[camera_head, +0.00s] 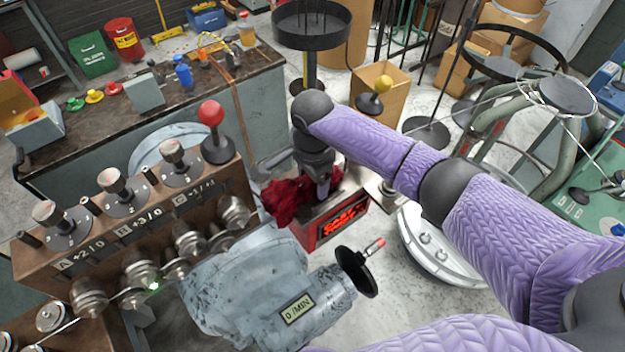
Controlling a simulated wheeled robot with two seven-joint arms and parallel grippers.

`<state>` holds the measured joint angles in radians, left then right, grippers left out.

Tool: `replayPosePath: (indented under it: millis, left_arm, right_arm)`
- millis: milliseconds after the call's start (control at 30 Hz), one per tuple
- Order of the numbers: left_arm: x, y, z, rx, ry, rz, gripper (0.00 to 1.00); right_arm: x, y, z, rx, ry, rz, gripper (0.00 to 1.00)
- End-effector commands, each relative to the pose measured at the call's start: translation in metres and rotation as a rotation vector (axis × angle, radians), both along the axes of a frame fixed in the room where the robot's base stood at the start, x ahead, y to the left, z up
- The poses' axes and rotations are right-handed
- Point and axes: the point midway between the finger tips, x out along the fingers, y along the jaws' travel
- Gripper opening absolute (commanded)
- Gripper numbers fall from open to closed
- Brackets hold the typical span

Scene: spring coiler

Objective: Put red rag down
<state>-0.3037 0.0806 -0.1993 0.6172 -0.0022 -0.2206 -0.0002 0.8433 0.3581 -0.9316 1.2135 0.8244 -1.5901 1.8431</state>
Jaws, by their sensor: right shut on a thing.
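The red rag (287,201) is a crumpled dark red cloth. It lies against the left side of my right gripper (322,188), over the top edge of a red box with a lettered front (343,222). My right arm, in a purple quilted sleeve, reaches in from the right, and the gripper points down, shut on the rag. The fingertips are partly hidden by the rag and the wrist. I cannot tell how much of the rag's weight rests on the box. My left gripper is not in view.
The grey coiler machine (245,285) with a black handwheel (357,271) stands close in front. A knob panel (125,215) and a red-ball lever (212,113) are at left. A workbench (110,130) runs behind. A round white plate (425,262) lies right of the red box.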

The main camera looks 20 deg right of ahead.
Motion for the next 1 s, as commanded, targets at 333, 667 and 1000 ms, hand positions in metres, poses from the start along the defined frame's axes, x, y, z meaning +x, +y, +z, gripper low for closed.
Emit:
replayPosePath:
  millis: [333, 667, 1000]
  left_arm:
    - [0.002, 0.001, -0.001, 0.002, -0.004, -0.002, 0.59]
    - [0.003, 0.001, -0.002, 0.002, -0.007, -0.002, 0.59]
    - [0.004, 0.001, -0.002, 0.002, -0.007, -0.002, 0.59]
  right_arm:
    - [0.000, 0.000, -0.007, 0.000, 0.000, -0.001, 0.10]
    - [-0.001, 0.000, -0.014, 0.000, 0.004, 0.000, 1.00]
    - [-0.003, 0.000, -0.016, -0.003, 0.011, 0.000, 1.00]
